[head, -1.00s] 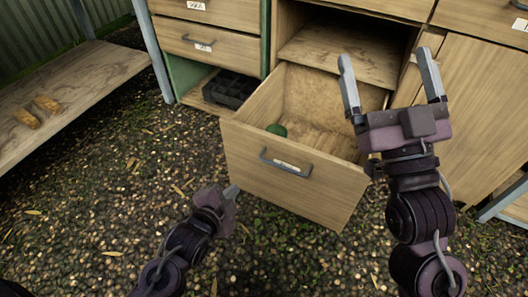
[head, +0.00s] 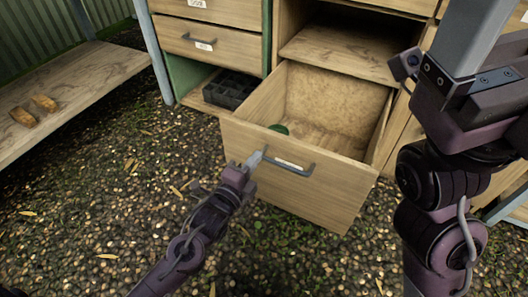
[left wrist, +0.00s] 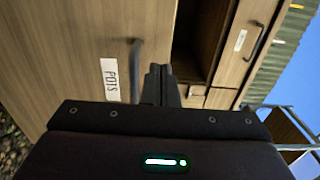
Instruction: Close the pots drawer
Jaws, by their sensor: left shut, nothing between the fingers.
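The pots drawer (head: 300,205) is a wooden drawer that stands pulled out of the cabinet. Its front has a grey bar handle (head: 290,168) and a white label, which reads POTS in the left wrist view (left wrist: 110,80). A small green round object (head: 279,129) lies inside. My left gripper (head: 258,158) is shut and empty, with its tips at the left end of the handle, by the drawer front; I cannot tell if they touch. My right gripper (head: 470,45) is large and close to the camera at the right, partly cut off, so its opening is unclear.
A dark compartmented tray (head: 228,90) sits in the green-sided bay left of the drawer. Another closed drawer (head: 190,40) is above it. A wooden bench (head: 70,75) with two orange-brown pieces (head: 45,103) stands at the left. The gravel ground (head: 100,200) in front is clear.

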